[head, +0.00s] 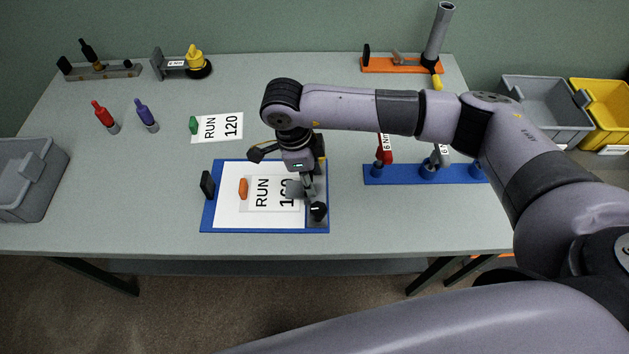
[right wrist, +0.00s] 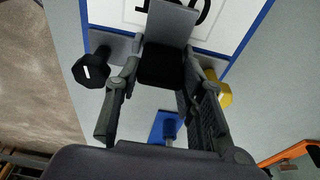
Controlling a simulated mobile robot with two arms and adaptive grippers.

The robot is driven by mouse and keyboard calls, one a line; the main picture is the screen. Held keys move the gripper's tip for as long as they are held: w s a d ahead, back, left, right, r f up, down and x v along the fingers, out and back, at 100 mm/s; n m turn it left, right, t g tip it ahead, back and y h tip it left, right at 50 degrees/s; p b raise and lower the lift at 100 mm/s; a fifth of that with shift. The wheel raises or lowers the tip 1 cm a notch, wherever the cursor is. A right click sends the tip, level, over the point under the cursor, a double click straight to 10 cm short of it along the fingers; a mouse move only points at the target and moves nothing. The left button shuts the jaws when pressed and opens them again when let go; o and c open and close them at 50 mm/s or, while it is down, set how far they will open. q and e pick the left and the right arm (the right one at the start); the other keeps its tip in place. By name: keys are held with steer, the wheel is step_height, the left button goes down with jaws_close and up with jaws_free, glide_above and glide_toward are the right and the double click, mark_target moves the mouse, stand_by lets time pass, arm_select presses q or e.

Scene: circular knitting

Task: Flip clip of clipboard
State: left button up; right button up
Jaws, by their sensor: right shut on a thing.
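The blue clipboard (head: 207,215) lies flat on the table with white paper on it. Its clip is at the right end. A grey clip plate (head: 297,188) with a black grip (right wrist: 160,66) stands out over the board, above the printed card. My right gripper (head: 309,188) reaches down from above and is shut on the black grip, one finger on each side in the right wrist view. A black knob (head: 319,211) is at the near corner of the clip; a yellow knob (right wrist: 221,93) shows at the other side in the right wrist view. My left gripper is out of view.
The RUN 160 card (head: 262,193), partly hidden by my gripper, and its orange tab (head: 243,188) lie on the board. A black block (head: 207,185) is at its left edge. A blue tool rack (head: 400,175) stands to the right. The table's front edge is close.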

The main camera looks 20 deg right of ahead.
steer(key=shift+a+h+b, duration=0.3)
steer(key=shift+h+b, duration=0.35)
steer(key=shift+h, duration=0.05)
steer(key=o, duration=1.2)
steer(key=shift+c, duration=0.2)
steer(key=v, duration=1.2)
steer(key=shift+w, duration=0.3)
steer(key=shift+f, duration=0.15)
